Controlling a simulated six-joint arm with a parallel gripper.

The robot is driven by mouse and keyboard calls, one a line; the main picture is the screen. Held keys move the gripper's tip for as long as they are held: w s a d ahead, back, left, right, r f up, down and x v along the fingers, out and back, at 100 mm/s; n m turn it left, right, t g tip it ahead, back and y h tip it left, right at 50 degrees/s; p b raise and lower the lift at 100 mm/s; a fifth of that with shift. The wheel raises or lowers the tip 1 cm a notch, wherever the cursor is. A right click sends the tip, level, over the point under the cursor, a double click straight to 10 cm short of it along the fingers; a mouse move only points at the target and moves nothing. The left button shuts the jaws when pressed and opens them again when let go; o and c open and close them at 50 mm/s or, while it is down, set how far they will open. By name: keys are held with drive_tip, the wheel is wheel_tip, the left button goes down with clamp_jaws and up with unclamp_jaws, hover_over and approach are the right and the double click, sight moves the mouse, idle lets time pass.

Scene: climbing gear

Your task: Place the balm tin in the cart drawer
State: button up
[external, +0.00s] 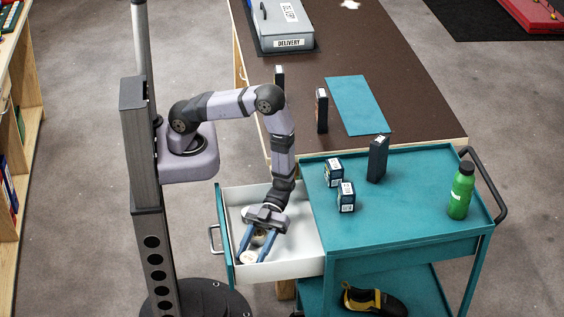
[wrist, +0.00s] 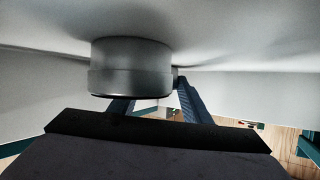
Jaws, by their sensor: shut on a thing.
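The cart drawer (external: 300,236) is pulled out to the left of the teal cart, with white inner walls and floor. My gripper (external: 255,252) reaches down into it, its blue fingers low over the drawer floor. The balm tin (external: 249,258) shows as a small pale round shape at the fingertips, near the drawer's front-left corner. In the wrist view the tin (wrist: 130,68) is a short grey cylinder held at the ends of the fingers (wrist: 155,92), close to the pale drawer surface. Whether it touches the floor is hard to tell.
The cart top (external: 415,215) carries two small dark boxes (external: 340,185), a tall black box (external: 377,158) and a green bottle (external: 461,190). A shoe (external: 373,300) lies on the lower shelf. The brown table (external: 345,45) behind holds a grey delivery box (external: 283,22) and a teal mat (external: 357,104).

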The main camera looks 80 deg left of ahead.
sight(262, 239)
drive_tip(key=shift+f, duration=0.15)
drive_tip(key=o, duration=0.8)
drive_tip(key=shift+r, duration=0.25)
drive_tip(key=shift+b+v, duration=0.5)
drive_tip(key=shift+v, duration=3.25)
